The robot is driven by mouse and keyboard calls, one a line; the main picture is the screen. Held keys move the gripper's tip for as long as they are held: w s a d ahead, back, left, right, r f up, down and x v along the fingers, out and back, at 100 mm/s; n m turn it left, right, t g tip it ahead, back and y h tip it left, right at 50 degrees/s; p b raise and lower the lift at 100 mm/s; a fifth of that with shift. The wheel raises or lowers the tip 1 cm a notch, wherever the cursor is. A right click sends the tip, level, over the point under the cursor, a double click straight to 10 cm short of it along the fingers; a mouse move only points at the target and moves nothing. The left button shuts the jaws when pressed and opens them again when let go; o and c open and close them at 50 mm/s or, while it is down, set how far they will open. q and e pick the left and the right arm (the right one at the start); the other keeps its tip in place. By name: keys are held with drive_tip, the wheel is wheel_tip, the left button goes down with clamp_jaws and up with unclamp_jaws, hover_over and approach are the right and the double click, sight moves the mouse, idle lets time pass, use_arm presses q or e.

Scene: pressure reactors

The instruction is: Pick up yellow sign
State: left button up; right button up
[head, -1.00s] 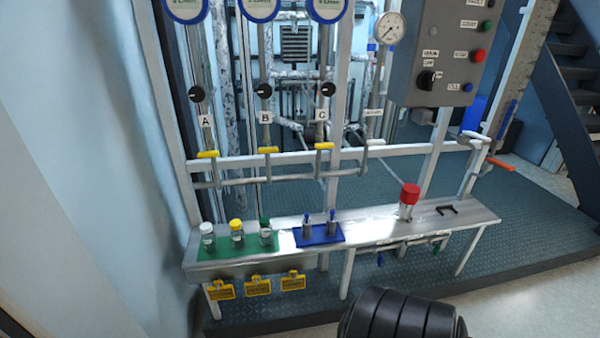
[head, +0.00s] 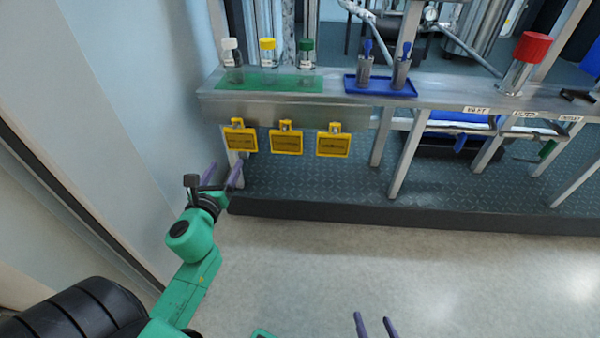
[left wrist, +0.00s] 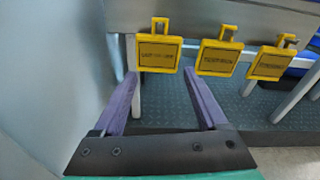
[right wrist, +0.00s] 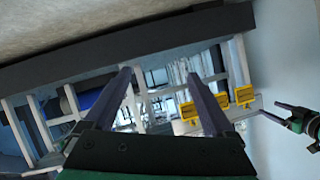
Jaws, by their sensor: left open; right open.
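Three yellow signs hang in a row from the front edge of the metal bench: a left one (head: 240,139), a middle one (head: 286,142) and a right one (head: 333,143). They also show in the left wrist view as left (left wrist: 158,54), middle (left wrist: 218,58) and right (left wrist: 271,64). My left gripper (head: 224,172) is open and empty, just below and in front of the left sign, apart from it. In the left wrist view its fingers (left wrist: 160,80) point toward that sign. My right gripper (head: 375,322) is open and empty, low at the bottom edge of the head view.
The bench (head: 270,110) carries a green mat (head: 255,84) with three capped bottles and a blue tray (head: 380,87) with two blue-topped vessels. A red-capped vessel (head: 525,60) stands further right. A wall (head: 110,90) is close on the left. The floor in front is clear.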

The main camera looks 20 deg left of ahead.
sight(236, 127)
drive_tip(key=w+r+t+y+b, duration=0.15)
drive_tip(key=w+r+t, duration=0.35)
drive_tip(key=w+r, duration=0.5)
use_arm(q)
drive_tip(key=w+a, duration=0.1)
drive_tip(key=w, duration=0.2)
drive_tip(key=w+a+r+m, duration=0.1)
drive_tip(key=w, duration=0.3)
drive_tip(key=w+a+r+m+t+b, duration=0.1)
drive_tip(key=w+a, duration=0.1)
drive_tip(key=w, duration=0.1)
drive_tip(key=shift+w+r, duration=0.15)
drive_tip(key=b+x, duration=0.1)
drive_tip(key=x, duration=0.2)
clamp_jaws()
use_arm(e)
wheel_tip(236, 127, up, 24)
drive_tip(key=w+d+n+t+y, duration=0.1)
drive_tip(key=w+d+t+y, duration=0.1)
drive_tip(key=t, duration=0.5)
drive_tip(key=shift+w+n, duration=0.3)
drive_tip(key=shift+w, duration=0.15)
